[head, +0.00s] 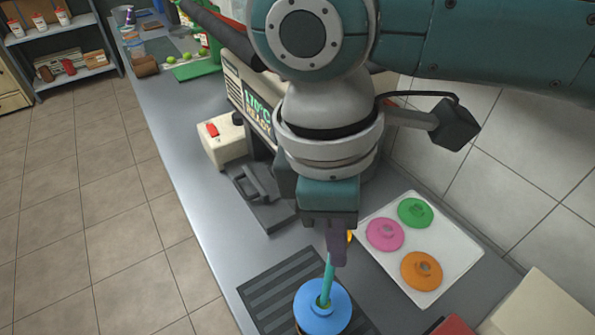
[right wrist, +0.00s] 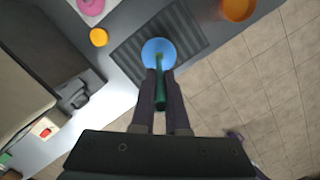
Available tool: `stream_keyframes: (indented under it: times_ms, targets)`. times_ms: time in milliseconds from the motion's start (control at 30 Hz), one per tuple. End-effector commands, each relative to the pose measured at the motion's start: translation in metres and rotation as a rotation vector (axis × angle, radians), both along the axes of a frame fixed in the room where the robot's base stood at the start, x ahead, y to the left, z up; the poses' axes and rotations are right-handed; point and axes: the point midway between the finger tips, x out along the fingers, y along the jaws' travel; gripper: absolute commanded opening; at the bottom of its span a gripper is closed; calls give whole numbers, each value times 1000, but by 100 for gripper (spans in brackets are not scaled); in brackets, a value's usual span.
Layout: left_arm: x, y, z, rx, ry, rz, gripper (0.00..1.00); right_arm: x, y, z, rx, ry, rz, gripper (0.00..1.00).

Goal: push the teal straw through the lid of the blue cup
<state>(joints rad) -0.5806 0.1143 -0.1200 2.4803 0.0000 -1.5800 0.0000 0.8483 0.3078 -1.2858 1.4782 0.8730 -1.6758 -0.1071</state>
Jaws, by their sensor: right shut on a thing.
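The blue cup's blue lid (head: 322,308) is at the bottom of the head view, on a dark ribbed mat (head: 268,290). The teal straw (head: 327,279) stands nearly upright with its lower end at the lid's central hole; I cannot tell how deep it reaches. My right gripper (head: 338,256) is shut on the straw above the lid. In the right wrist view the straw (right wrist: 161,92) lies between the fingers, with the blue lid (right wrist: 158,50) beyond. The cup body is mostly hidden under the lid. My left gripper is not in view.
A white tray (head: 449,262) holds a green lid (head: 415,212), a pink lid (head: 385,234) and an orange lid (head: 422,270) to the right. The counter's left strip is clear.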

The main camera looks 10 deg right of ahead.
Motion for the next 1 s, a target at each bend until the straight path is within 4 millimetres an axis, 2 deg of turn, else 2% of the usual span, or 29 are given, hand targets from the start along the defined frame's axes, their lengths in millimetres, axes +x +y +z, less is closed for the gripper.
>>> stream_keyframes:
  times_ms: [1000]
  targets:
    - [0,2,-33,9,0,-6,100,0,0,-53,1,1,0,0]
